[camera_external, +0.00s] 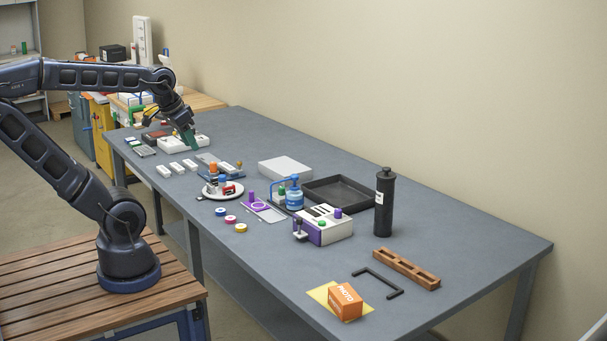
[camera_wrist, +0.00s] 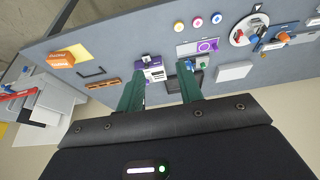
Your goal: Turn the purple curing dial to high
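A white and purple machine (camera_external: 325,226) stands right of the middle of the table. A purple knob (camera_external: 337,213) sits on its top, beside a green button (camera_external: 321,223); I cannot read any dial marks or setting. My gripper (camera_external: 192,142), with green fingers, hangs above the far left part of the table, well away from the machine. In the wrist view my gripper (camera_wrist: 160,68) is open, with nothing held between its fingers. The machine (camera_wrist: 153,69) shows there beyond the fingertips, small and partly between them.
A tall black bottle (camera_external: 384,210) stands close right of the machine. A blue dispenser (camera_external: 294,199) and a black tray (camera_external: 322,184) are behind it. An orange box (camera_external: 346,303), black bracket (camera_external: 380,287) and wooden rack (camera_external: 406,268) lie nearer. The table's front edge is mostly clear.

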